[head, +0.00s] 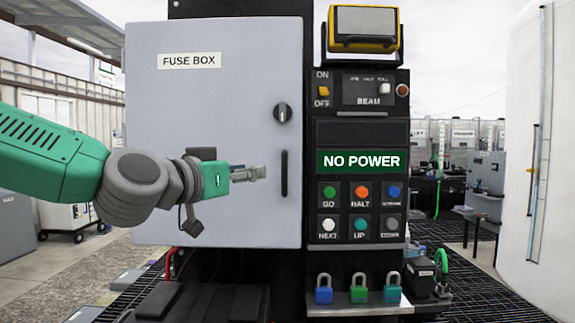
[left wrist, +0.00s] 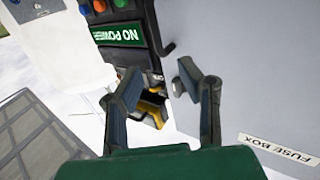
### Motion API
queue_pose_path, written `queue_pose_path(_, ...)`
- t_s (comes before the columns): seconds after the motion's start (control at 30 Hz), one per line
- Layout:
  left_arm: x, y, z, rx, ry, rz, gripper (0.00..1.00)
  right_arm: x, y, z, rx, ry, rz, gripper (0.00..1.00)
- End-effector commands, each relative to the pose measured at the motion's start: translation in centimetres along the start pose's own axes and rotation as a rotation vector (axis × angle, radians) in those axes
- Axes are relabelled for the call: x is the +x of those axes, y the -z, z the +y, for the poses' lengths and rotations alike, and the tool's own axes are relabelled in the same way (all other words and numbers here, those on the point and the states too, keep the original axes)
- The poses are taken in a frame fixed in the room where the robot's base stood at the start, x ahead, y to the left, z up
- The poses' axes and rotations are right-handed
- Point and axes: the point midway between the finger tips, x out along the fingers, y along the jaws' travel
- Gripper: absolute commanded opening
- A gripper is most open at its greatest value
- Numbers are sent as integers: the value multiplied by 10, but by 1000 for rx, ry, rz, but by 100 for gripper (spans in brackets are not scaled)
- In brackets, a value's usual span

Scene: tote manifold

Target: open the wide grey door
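The wide grey door (head: 225,75) is the front of the fuse box and looks shut in the head view. It has a dark round knob (head: 283,112) and, below that, a black vertical handle (head: 284,174) near its right edge. My left gripper (head: 260,172) is in front of the door, just left of the handle. In the left wrist view the left gripper (left wrist: 157,75) has its two fingers spread with nothing between them. The door (left wrist: 250,70) fills the right of that view, with the handle (left wrist: 169,48) beyond the fingertips. My right gripper is not in view.
A black control panel (head: 360,132) with a lit NO POWER sign (head: 360,161) and several buttons stands right of the door. Several padlocks (head: 359,289) sit on a ledge below. A white tank (head: 540,130) stands far right. Grated floor (head: 480,290) lies at the lower right.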

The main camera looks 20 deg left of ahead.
Motion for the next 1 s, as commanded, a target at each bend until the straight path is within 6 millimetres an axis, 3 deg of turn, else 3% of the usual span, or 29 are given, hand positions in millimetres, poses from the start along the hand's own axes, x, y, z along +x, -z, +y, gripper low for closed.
queue_pose_path(0.3, 66, 0, 1, 0, -1, -4, 32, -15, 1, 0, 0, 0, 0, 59)
queue_pose_path(0.5, 98, 1, 0, 0, 0, -1, 32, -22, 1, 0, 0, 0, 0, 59)
queue_pose_path(0.7, 112, 0, 1, 0, -1, 0, 32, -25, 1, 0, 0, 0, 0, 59)
queue_pose_path(1.0, 114, 0, 1, 0, -1, 0, 32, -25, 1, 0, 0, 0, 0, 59)
